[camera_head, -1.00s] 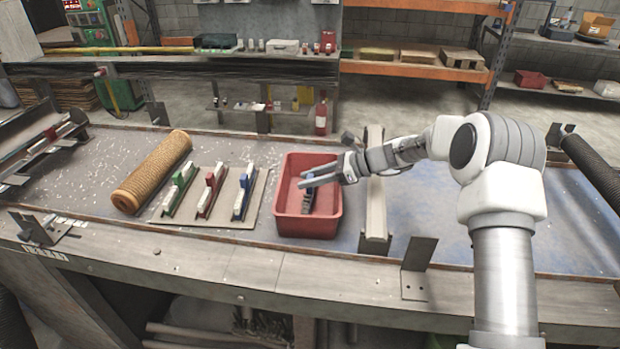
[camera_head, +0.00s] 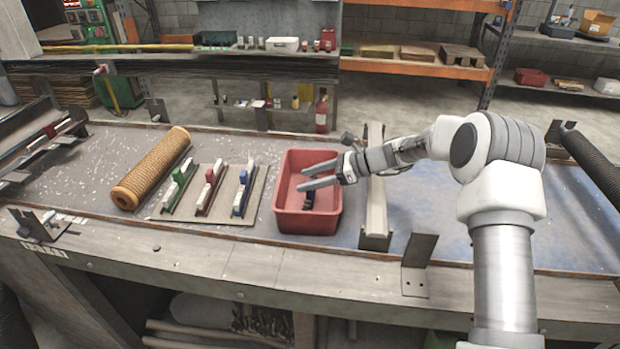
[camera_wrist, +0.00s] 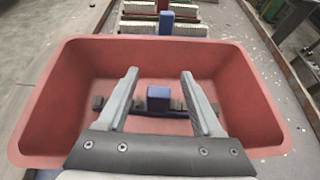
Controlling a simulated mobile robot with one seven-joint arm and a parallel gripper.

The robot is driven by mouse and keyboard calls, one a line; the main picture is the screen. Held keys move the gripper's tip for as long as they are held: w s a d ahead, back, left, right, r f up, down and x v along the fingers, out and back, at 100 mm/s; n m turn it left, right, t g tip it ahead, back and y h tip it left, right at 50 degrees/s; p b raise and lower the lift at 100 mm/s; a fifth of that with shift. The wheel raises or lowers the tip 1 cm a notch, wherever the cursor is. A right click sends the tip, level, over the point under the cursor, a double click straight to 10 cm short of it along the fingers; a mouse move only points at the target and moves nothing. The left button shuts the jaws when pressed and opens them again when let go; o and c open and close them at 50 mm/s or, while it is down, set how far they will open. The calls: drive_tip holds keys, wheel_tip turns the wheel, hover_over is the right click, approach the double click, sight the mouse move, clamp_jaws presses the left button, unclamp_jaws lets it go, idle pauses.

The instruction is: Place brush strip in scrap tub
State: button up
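The scrap tub (camera_head: 306,222) is a red open bin on the bench, left of my arm. It also fills much of the wrist view (camera_wrist: 245,100). A dark brush strip with a blue block (camera_head: 309,199) lies inside the tub, on or close to its floor. In the wrist view its blue block (camera_wrist: 158,97) shows between my fingers and below them. My gripper (camera_head: 301,178) is over the tub with its fingers spread apart. It also shows open and empty in the wrist view (camera_wrist: 160,78).
Left of the tub, three brush strips with green (camera_head: 177,189), red (camera_head: 208,190) and blue (camera_head: 242,191) blocks stand on a tan board (camera_head: 200,217). A brown mesh roll (camera_head: 152,170) lies farther left. A pale rail (camera_head: 376,190) runs right of the tub.

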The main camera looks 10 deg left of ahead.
drive_tip(key=shift+r, duration=0.1)
drive_tip(key=shift+d+r+p, duration=0.3)
drive_tip(key=shift+r, duration=0.4)
drive_tip(key=v, duration=1.1)
drive_tip(key=shift+d, duration=0.15)
drive_tip(key=s+d+r+n+t+h, duration=0.1)
drive_tip(key=s+d+r+n+h, duration=0.4)
drive_tip(key=s, duration=0.4)
drive_tip(key=s+d+r+n+t+h, duration=0.1)
drive_tip(key=s+d+r+n+h, duration=0.2)
drive_tip(key=s+r, duration=0.45)
drive_tip(key=s+d+n+t+h, duration=0.1)
drive_tip(key=s+d+n, duration=0.2)
drive_tip(key=s, duration=0.3)
drive_tip(key=s+d+n+t+h, duration=0.1)
drive_tip(key=s+d+n+h, duration=0.1)
drive_tip(key=s, duration=0.4)
drive_tip(key=s+d+f+n+t+h, duration=0.1)
drive_tip(key=s+d+n+t, duration=0.1)
drive_tip(key=s+d+n, duration=0.2)
drive_tip(key=s+d, duration=0.1)
drive_tip(key=s, duration=0.1)
drive_tip(key=shift+s+h, duration=0.35)
drive_tip(key=shift+h, duration=0.05)
drive_tip(key=shift+a+n, duration=0.2)
drive_tip(key=shift+n, duration=0.1)
